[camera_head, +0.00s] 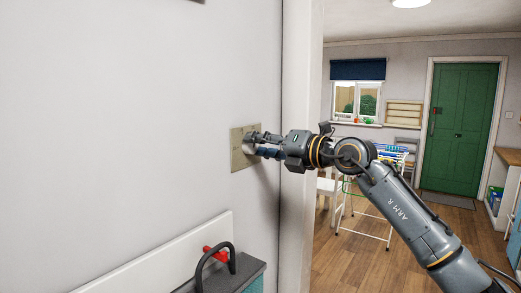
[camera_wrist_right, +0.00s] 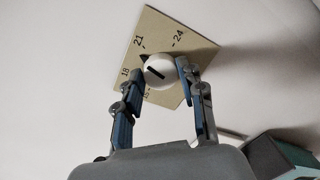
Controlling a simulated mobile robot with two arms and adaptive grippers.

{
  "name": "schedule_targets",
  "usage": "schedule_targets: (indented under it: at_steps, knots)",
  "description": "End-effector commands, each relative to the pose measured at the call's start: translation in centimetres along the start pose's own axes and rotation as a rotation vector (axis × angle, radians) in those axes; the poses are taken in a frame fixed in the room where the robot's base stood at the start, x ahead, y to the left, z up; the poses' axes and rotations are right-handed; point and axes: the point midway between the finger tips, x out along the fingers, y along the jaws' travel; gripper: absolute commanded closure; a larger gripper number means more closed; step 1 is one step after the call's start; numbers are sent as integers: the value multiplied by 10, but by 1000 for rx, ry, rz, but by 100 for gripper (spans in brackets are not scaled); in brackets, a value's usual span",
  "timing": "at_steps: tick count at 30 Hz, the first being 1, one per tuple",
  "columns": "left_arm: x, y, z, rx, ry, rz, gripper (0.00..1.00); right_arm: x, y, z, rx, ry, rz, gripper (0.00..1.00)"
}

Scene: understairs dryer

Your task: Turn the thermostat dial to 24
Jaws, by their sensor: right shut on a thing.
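The thermostat is a beige square plate (camera_head: 237,160) on the white wall in the head view. Its round white dial (camera_wrist_right: 161,70) shows in the right wrist view, with a black slot across its face. A dark pointer at the dial's edge points at about the printed 21 (camera_wrist_right: 139,42). The 24 (camera_wrist_right: 178,38) is printed further right, and the 18 (camera_wrist_right: 125,72) to the left. My right gripper (camera_head: 255,144) has one finger on each side of the dial and is shut on it. In the head view the fingers largely hide the dial. My left gripper is out of view.
A white door frame (camera_head: 298,220) stands just right of the thermostat, close behind my right arm. A grey-topped box (camera_head: 247,272) with a black curved handle and a red part stands below. Beyond the doorway are a drying rack (camera_head: 388,212) and a green door (camera_head: 459,130).

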Motion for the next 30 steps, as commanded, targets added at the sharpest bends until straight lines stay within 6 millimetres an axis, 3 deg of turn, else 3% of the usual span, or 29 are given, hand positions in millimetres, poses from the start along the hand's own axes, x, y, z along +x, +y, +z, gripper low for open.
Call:
schedule_targets:
  at_steps: [14, 30]
  knots:
    - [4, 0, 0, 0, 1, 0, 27, 0, -1, 1, 450, 32, -1, 92]
    - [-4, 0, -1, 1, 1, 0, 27, 0, -2, 2, 960, 67, -4, 92]
